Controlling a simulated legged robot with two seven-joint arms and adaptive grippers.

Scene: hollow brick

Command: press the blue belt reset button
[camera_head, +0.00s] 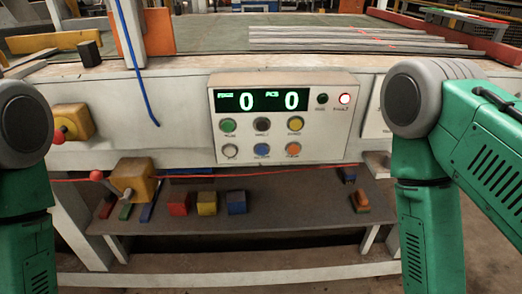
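The blue button (262,149) is in the lower row of the white control panel (285,84), in the middle of that row. A white button (230,151) is to its left and an orange button (293,148) to its right. The panel display reads 0 and 0. A red lamp (344,98) glows at the panel's upper right. My green arms show at the left and right edges, apart from the panel. Neither gripper is in view, so their fingers cannot be seen.
A shelf (260,222) below the panel holds a red block (178,204), a yellow block (207,203) and a blue block (236,203). A yellow box with a red knob (73,123) is at the left. A red cable (220,174) runs under the panel. The space before the panel is clear.

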